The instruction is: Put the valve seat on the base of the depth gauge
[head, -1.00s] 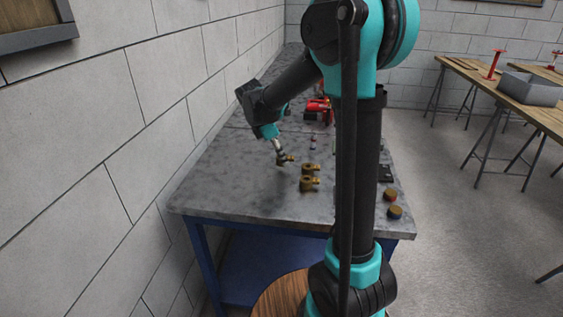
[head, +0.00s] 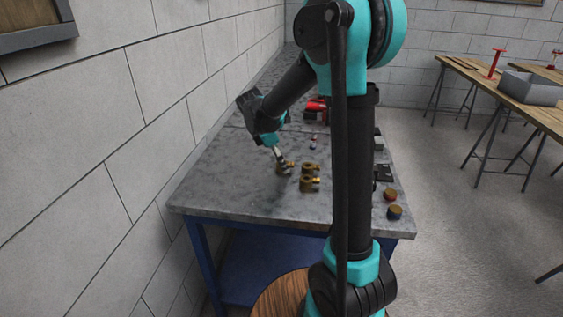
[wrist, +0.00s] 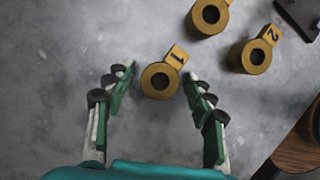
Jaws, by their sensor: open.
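A brass ring with a square tab marked 1 (wrist: 152,87) lies on the grey table between my gripper's fingers. My gripper (wrist: 158,84) is open, with a gap on both sides of the ring. In the head view my gripper (head: 279,158) is low over the table, at this ring (head: 285,168). Two similar brass rings lie beside it: one marked 2 (wrist: 247,59) and one at the top (wrist: 199,20), its tab partly cut off. I cannot tell which ring is the valve seat. A dark flat object (wrist: 302,14) at the top right may belong to the depth gauge; I cannot tell.
Red equipment (head: 316,106) is farther back. The table (head: 225,190) is bare at left, beside a block wall. My arm hides part of the table.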

